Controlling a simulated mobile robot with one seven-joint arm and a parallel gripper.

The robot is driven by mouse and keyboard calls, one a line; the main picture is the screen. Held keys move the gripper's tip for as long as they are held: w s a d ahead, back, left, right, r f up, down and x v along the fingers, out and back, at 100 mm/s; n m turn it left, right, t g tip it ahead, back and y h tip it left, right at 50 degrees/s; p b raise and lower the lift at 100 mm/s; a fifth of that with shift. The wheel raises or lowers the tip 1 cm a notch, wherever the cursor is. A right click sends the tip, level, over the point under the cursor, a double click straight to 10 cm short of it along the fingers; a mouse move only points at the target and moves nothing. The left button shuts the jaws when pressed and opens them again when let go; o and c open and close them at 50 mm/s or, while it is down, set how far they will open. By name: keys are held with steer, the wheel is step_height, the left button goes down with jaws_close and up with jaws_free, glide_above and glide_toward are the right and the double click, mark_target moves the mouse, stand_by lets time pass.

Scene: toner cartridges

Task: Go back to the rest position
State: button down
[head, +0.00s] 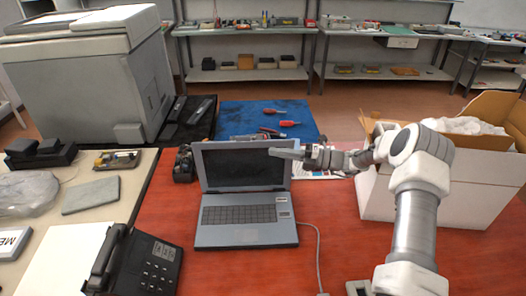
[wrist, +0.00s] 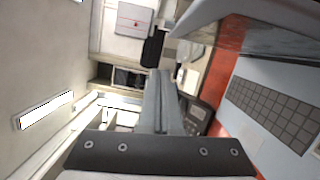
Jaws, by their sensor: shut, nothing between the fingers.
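My gripper (head: 290,152) is in front of the upper right part of the laptop's screen in the head view, its fingers pointing left. The fingers (wrist: 164,105) are together with nothing between them in the wrist view. The grey laptop (head: 246,214) stands open on the red table (head: 375,262). Its keyboard (wrist: 270,112) shows at the right of the wrist view, and the wrist view is turned on its side. I cannot tell how far the fingers are from the screen. My arm reaches in from the right.
An open white box (head: 465,190) stands right of my gripper. A blue mat (head: 240,112) with red-handled tools (head: 290,123) lies behind the laptop. A black phone (head: 145,262) and a large printer (head: 95,85) are at left. A cable (head: 319,250) runs right of the laptop.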

steer(key=s+a+r+n+g+h, duration=0.3)
steer(key=s+r+n+h, duration=0.25)
steer(key=s+n, duration=0.35)
steer(key=s+a+r+n+g+h, duration=0.2)
steer(key=s+r+n+h, duration=0.2)
steer(key=s+r+n, duration=0.5)
steer(key=s+d+r+n+t+h, duration=0.2)
steer(key=s+d+n+h, duration=0.2)
steer(key=s+n, duration=0.5)
steer(key=s+d+r+n+t+h, duration=0.1)
steer(key=s+d+n+t+h, duration=0.2)
steer(key=s+n, duration=0.7)
steer(key=shift+s+d+r+n+t+h, duration=0.35)
steer(key=shift+s+d+h, duration=0.2)
steer(key=shift+s+d, duration=0.2)
steer(key=shift+d, duration=0.1)
